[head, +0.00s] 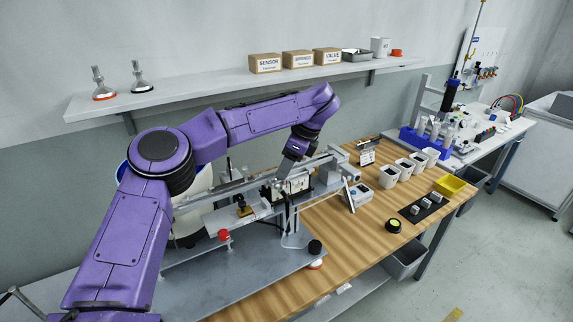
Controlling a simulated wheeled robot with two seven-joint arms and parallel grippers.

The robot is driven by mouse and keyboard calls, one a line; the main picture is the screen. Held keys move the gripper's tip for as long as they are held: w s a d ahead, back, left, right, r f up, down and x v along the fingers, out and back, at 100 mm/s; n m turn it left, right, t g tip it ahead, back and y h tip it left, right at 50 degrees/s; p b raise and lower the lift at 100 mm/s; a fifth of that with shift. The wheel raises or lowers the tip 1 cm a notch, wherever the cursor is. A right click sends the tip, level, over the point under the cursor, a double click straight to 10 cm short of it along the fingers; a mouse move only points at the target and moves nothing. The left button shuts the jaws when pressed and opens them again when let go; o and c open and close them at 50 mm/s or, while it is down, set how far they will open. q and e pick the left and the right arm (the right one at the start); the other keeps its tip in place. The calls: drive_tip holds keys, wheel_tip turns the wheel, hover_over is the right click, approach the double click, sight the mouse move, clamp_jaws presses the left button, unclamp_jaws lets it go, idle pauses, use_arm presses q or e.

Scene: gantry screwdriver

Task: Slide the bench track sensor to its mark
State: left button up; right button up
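A bench track (238,186) runs across a grey metal plate on the wooden bench. A small block-like carriage (298,186), which looks like the track sensor, sits on the track right of its middle. My purple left arm reaches over from the left. Its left gripper (284,176) points down at the carriage, at its left upper side. The fingertips are small and partly hidden, so I cannot tell whether they touch or grip it. No mark on the track can be made out. My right gripper is not in view.
A small tilted display (359,195), white cups (388,177), a yellow bin (450,186) and a black tray (426,207) stand to the right. The front wooden surface is mostly clear.

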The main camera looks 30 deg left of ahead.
use_arm(q)
drive_tip(key=shift+d, duration=0.1)
drive_tip(key=v, duration=1)
drive_tip(key=shift+r, duration=0.3)
